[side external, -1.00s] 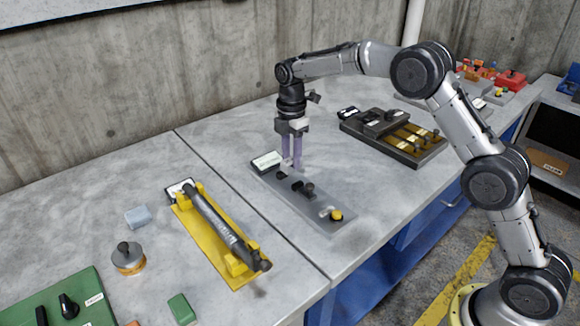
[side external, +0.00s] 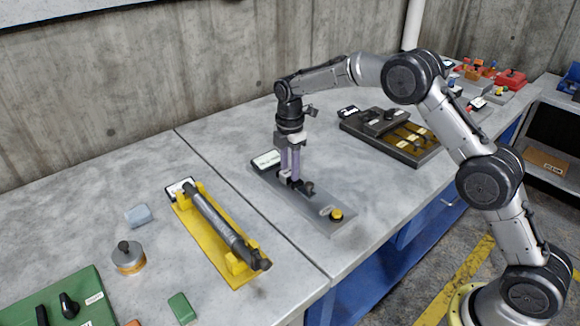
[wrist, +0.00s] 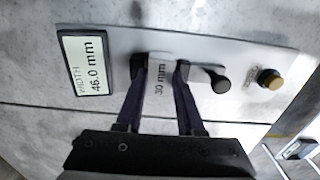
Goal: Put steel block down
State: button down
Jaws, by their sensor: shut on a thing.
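My gripper (side external: 291,181) points straight down over the grey gauge plate (side external: 318,215). In the wrist view its two fingers (wrist: 160,86) are shut on the sides of a light steel block (wrist: 160,72) marked "30 mm". The block is at the plate's fixture, between the display and a black knob (wrist: 219,80). I cannot tell whether the block touches the plate. The plate's display (wrist: 86,66) reads "WIDTH 46.0 mm". In the side view the fingers largely hide the block.
A yellow button (side external: 336,214) sits at the plate's near end. Left is a yellow stand (side external: 188,226) with a dark cylinder. A dark tray (side external: 416,152) with brass parts stands right. A grey-blue block (side external: 138,215) and a knobbed weight (side external: 128,258) lie far left.

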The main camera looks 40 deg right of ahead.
jog(key=c, duration=0.5)
grip_release()
jog(key=shift+s+f, duration=0.25)
jog(key=shift+f, duration=0.3)
jog(key=shift+s+f, duration=0.1)
notch_tip(320, 180, up, 12)
jog(key=s+d+r+m+t, duration=0.1)
jog(key=s+r+m, duration=0.3)
jog(key=s+r, duration=0.4)
jog(key=s+d+r+m+t, duration=0.15)
jog(key=s+m, duration=0.25)
jog(key=s, duration=0.6)
jog(key=s+r+m+t, duration=0.25)
jog(key=s+m, duration=0.25)
jog(key=s, duration=0.5)
jog(key=s+f+m, duration=0.1)
jog(key=s+f, duration=0.1)
jog(key=s, duration=0.1)
jog(key=s+f+m, duration=0.2)
jog(key=s, duration=0.2)
jog(key=s+f+m, duration=0.2)
jog(key=s, duration=0.1)
jog(key=shift+s+d+f+t, duration=0.2)
jog(key=shift+s+d+t, duration=0.05)
jog(key=shift+s+t, duration=0.1)
